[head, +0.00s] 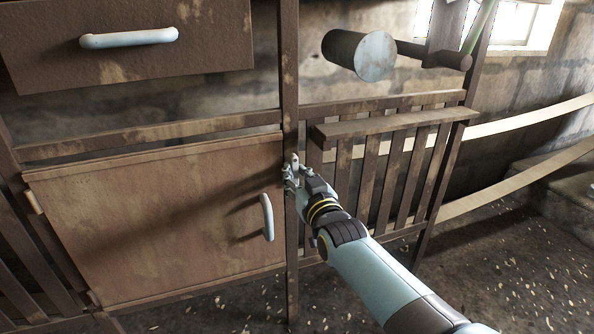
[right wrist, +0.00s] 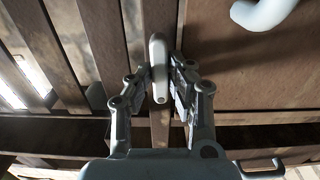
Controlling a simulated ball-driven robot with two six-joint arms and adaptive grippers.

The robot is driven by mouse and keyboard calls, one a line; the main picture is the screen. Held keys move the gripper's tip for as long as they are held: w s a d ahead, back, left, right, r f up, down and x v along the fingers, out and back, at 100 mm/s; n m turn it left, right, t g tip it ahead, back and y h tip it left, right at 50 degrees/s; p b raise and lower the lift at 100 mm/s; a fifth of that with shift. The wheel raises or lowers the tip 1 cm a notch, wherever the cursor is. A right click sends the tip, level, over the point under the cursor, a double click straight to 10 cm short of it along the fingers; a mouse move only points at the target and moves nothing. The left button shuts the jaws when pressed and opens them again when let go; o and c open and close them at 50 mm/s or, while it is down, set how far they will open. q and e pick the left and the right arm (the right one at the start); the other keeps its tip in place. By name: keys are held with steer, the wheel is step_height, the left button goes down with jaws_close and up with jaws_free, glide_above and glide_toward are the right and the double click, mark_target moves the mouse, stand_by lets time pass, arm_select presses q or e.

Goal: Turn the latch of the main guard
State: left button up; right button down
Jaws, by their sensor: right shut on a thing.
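A pale latch (right wrist: 158,62) sits on the brown post (head: 289,90) between the brown guard panel (head: 150,225) and a slatted guard (head: 385,165). In the right wrist view the latch is a short, rounded bar that runs roughly along the post. My right gripper (head: 292,168) is at the post, shut on the latch, with a finger on either side of it in the wrist view (right wrist: 158,85). In the head view the fingers mostly hide the latch. The panel stands closed against its frame, and its pale handle (head: 267,217) is left of my gripper. My left gripper is out of view.
A drawer front with a pale handle (head: 129,38) is at the upper left. A grey cylinder (head: 372,55) juts out above the slatted guard. Pale belts (head: 520,120) run off to the right. The speckled floor (head: 520,270) at the lower right is clear.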

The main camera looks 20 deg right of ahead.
steer(key=shift+f+m, duration=0.15)
steer(key=shift+m, duration=0.15)
steer(key=c, duration=1.3)
jaws_free()
steer(key=shift+o, duration=0.2)
steer(key=s, duration=1.2)
steer(key=shift+d, duration=0.2)
